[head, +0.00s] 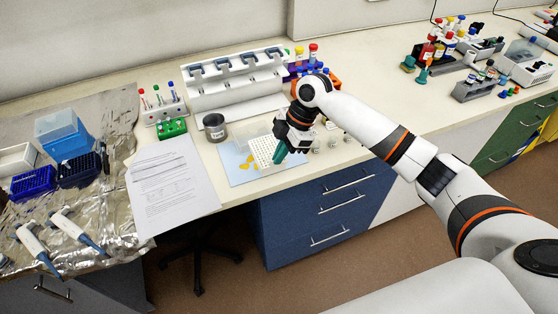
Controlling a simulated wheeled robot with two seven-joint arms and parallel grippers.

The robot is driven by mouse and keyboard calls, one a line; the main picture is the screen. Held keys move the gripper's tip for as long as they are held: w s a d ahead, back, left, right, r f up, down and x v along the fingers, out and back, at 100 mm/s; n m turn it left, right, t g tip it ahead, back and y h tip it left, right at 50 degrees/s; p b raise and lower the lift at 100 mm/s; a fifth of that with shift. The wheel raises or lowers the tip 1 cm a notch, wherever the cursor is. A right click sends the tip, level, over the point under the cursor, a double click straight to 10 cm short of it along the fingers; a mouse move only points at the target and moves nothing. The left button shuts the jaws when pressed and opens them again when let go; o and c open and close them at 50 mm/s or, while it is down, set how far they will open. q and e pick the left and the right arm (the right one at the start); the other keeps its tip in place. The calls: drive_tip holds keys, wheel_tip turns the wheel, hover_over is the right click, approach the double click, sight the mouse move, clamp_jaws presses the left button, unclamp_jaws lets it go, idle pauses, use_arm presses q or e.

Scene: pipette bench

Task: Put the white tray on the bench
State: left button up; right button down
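A white tray with rows of small holes (264,151) is over the light blue mat (238,177) near the front edge of the bench (285,187). My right gripper (281,153) reaches down at the tray's right side, its teal fingers against or very near the tray's edge. The far finger and the contact are too small and covered to tell if it grips the tray. I cannot tell whether the tray rests on the mat or is slightly above it. My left gripper is not in view.
Yellow pieces (248,162) lie on the mat. A dark grey cup (214,127), a green rack (172,128) and a white pipette stand (235,82) are behind. Papers (170,185) lie to the left, pipettes (78,232) on foil.

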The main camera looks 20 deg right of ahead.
wheel_tip(320, 180, down, 3)
drive_tip(key=shift+f+p, duration=0.1)
drive_tip(key=shift+p, duration=0.35)
drive_tip(key=shift+f, duration=0.3)
drive_tip(key=shift+f, duration=0.1)
drive_tip(key=shift+f, duration=0.15)
drive_tip(key=c, duration=1.7)
unclamp_jaws()
